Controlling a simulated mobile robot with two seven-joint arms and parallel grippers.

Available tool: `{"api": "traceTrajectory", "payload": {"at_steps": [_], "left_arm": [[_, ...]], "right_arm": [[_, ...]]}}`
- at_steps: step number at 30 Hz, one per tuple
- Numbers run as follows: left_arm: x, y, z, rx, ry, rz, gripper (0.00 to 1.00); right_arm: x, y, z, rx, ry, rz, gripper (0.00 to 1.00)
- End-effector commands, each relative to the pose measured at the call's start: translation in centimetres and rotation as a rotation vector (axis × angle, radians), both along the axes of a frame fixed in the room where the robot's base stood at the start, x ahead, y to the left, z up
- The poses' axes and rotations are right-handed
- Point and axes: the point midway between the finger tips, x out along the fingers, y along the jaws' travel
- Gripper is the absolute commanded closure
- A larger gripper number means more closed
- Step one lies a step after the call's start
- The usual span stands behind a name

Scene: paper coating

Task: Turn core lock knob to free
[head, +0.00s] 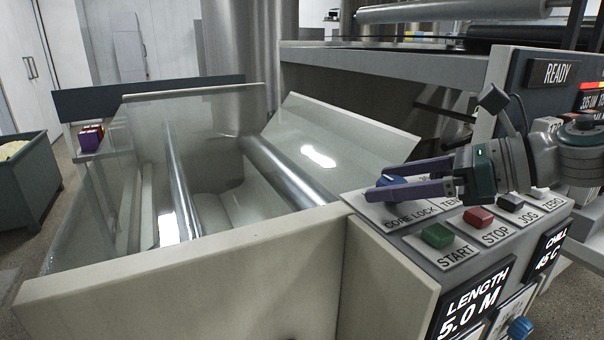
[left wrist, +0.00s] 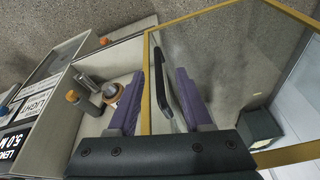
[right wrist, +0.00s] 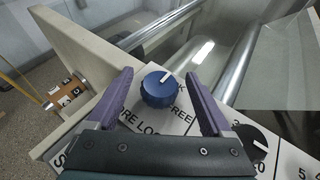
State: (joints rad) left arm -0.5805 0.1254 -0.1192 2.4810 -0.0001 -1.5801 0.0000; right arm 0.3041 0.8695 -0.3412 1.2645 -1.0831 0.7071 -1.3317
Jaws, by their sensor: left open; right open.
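The blue core lock knob (head: 392,181) sits on the control panel's top, partly hidden behind my right gripper (head: 379,183). In the right wrist view the knob (right wrist: 157,92) lies between the open purple fingers, with a gap on each side. Its white mark points up and right, towards a partly hidden label ending in K. The label FREE (right wrist: 181,115) is at its lower right. In the left wrist view my left gripper (left wrist: 155,72) is open, with a black handle (left wrist: 165,82) on a glass panel between its fingers; contact cannot be told. The head view does not show it.
START (head: 437,236), STOP (head: 479,217) and JOG (head: 510,203) buttons stand just in front of the right gripper. A black dial (right wrist: 252,145) is beside the knob. The open trough with rollers (head: 285,172) lies left of the panel.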

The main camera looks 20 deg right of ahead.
Motion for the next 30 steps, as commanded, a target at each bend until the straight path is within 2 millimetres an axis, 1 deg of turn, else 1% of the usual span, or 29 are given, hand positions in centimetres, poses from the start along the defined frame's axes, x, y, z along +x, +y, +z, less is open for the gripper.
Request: {"api": "traceTrajectory", "payload": {"at_steps": [8,30], "left_arm": [[-0.01,-0.2,0.0,-0.008,0.0,0.004,0.5],[-0.02,-0.16,-0.03,-0.005,0.001,0.003,0.5]], "right_arm": [[0.12,0.1,-0.07,0.0,0.0,0.0,0.16],[0.09,0.08,-0.05,0.0,0.0,0.0,0.99]]}}
